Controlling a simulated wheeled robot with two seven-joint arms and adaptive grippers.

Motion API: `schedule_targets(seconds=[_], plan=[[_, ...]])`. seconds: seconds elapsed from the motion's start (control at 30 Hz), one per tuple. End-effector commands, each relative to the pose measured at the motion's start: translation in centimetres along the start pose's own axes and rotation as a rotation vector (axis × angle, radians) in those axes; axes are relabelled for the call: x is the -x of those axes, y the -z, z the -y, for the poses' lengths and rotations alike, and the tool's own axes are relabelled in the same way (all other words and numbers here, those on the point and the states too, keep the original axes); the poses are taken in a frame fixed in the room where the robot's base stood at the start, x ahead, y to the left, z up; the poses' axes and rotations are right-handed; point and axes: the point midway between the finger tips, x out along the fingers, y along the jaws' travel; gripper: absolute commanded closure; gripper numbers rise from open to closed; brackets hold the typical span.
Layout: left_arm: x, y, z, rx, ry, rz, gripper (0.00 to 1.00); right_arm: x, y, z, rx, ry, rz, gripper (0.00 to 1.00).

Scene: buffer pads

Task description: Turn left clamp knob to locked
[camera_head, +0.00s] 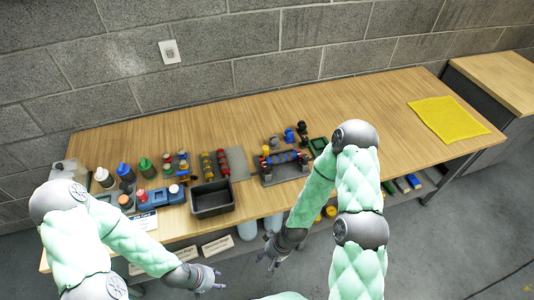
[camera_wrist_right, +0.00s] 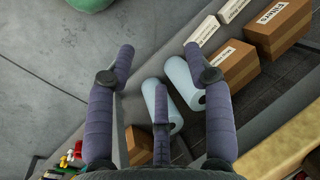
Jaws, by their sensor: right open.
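A dark clamp fixture (camera_head: 284,168) stands near the middle of the table in the head view, with blue, red and yellow parts on it. A small yellow part (camera_head: 266,150) sits at its left end. It is too small to tell whether this is the left clamp knob or how it is turned. My right gripper (camera_head: 267,264) is in front of the table edge, below and apart from the fixture. In the right wrist view its fingers (camera_wrist_right: 159,62) are spread and empty. My left gripper (camera_head: 222,280) is also in front of the table, empty, its fingers apart.
A black bin (camera_head: 211,199) stands left of the fixture, with several bottles and coloured parts further left. A yellow cloth (camera_head: 448,122) lies at the right. The table's back middle is clear. Under the table, light blue rolls (camera_wrist_right: 184,84) and brown boxes (camera_wrist_right: 277,28) sit on a shelf.

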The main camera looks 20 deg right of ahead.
Motion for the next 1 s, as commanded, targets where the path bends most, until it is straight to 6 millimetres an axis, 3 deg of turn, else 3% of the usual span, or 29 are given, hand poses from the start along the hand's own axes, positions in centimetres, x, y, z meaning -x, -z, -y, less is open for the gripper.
schedule_targets(seconds=[0.03, 0.1, 0.37, 0.53, 0.8, 1.0], plan=[[2.5, -0.2, -0.9, 0.0, 0.0, 0.002, 0.6, 2.4, 0.7, 0.8, 0.024, 0.001, 0.001, 0.47], [4.2, -0.2, -1.5, 0.0, 0.0, 0.002, 0.6, 4.0, 1.5, 1.4, 0.059, 0.002, 0.006, 0.47], [9.4, -0.5, -3.4, 0.001, 0.0, 0.002, 0.6, 9.4, 5.2, 2.9, 0.218, -0.002, 0.023, 0.47], [12.2, -0.5, -4.3, 0.001, 0.0, 0.002, 0.6, 13.0, 9.5, 3.8, 0.399, -0.023, 0.036, 0.47], [13.0, -0.6, -4.6, 0.001, 0.0, 0.002, 0.6, 19.3, 20.3, 4.2, 0.858, -0.151, 0.099, 0.47], [13.3, -0.6, -4.7, 0.0, 0.0, 0.002, 0.6, 25.2, 26.3, 4.4, 1.099, -0.271, 0.17, 0.47]])
